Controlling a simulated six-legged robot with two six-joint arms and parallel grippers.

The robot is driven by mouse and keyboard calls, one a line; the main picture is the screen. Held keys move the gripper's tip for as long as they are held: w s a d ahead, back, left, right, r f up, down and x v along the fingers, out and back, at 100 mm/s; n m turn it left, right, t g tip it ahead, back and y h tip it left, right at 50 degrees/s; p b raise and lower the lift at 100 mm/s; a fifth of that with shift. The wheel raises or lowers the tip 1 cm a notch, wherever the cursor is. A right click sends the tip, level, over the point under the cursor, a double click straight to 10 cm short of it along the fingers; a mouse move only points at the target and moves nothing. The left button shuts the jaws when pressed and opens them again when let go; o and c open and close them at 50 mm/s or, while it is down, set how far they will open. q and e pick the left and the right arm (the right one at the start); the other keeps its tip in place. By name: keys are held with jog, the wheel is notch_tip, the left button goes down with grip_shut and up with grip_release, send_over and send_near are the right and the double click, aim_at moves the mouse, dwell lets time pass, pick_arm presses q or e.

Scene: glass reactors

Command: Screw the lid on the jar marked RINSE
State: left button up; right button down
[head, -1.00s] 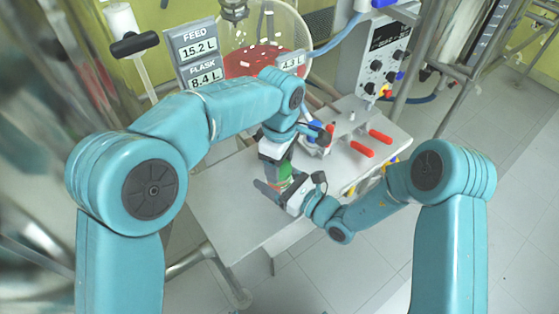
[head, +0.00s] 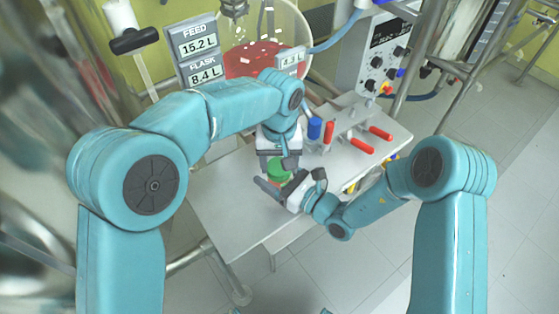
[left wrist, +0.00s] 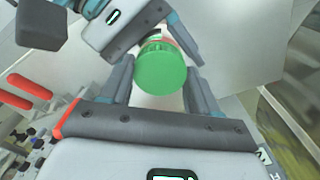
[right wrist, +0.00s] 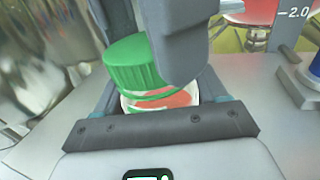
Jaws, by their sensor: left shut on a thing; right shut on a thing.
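My right gripper (right wrist: 165,80) comes from the front right and is shut on the jar body below the lid. In the right wrist view the lid (right wrist: 135,62) sits over the jar mouth, and a left finger hides part of it. How tightly it sits cannot be told.
The grey table (head: 235,205) is bare to the left and in front. Red-handled fittings (head: 361,146) and a blue part (head: 315,128) stand on its right. Behind are readout panels (head: 196,50), a glass vessel with red contents (head: 250,62) and a control box (head: 384,60).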

pick_arm(q)
jog(key=m, duration=1)
jog(key=shift+m, duration=0.3)
jog(key=m, duration=1)
jog(key=shift+w, duration=0.1)
jog(key=m, duration=0.5)
jog(key=shift+m, duration=0.3)
jog(key=m, duration=0.9)
jog(key=shift+m, duration=0.4)
jog(key=m, duration=0.3)
jog(key=shift+m, duration=0.4)
